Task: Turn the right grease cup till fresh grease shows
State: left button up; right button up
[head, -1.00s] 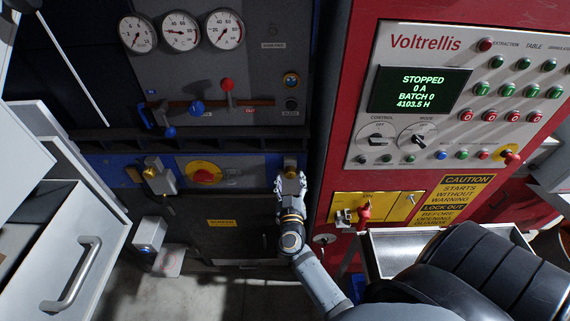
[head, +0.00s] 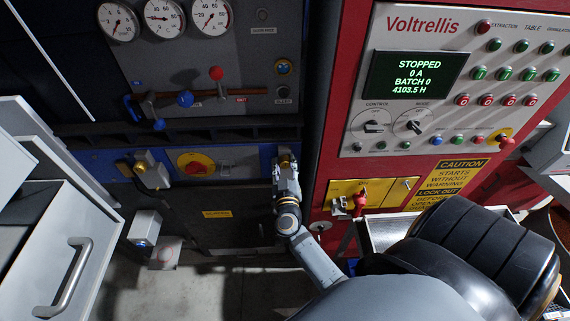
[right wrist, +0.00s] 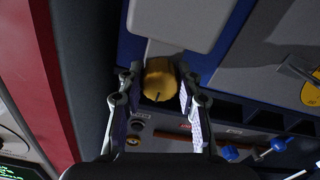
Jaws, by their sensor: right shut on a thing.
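The right grease cup (head: 285,158) is a small brass cap on the blue strip of the dark machine. My right gripper (head: 285,169) reaches up to it from below. In the right wrist view, the brass cup (right wrist: 160,80) sits between the two fingers of my right gripper (right wrist: 158,88), which are shut on it. A dark mark shows on its near face. No fresh grease can be made out. A second brass cup (head: 140,168) sits on a grey block to the left. My left gripper is not in view.
A yellow and red rotary switch (head: 195,163) lies between the two cups. Levers with blue and red knobs (head: 216,73) stand above. The red Voltrellis cabinet (head: 318,150) is close on the right, with a red-handled lockout switch (head: 360,199). An open drawer (head: 95,235) is at left.

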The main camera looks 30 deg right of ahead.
jog(key=shift+m, duration=1.3)
jog(key=m, duration=0.4)
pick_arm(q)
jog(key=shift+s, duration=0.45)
pick_arm(e)
jog(key=shift+m, duration=2.5)
jog(key=o, duration=1.1)
jog(key=shift+o, duration=0.2)
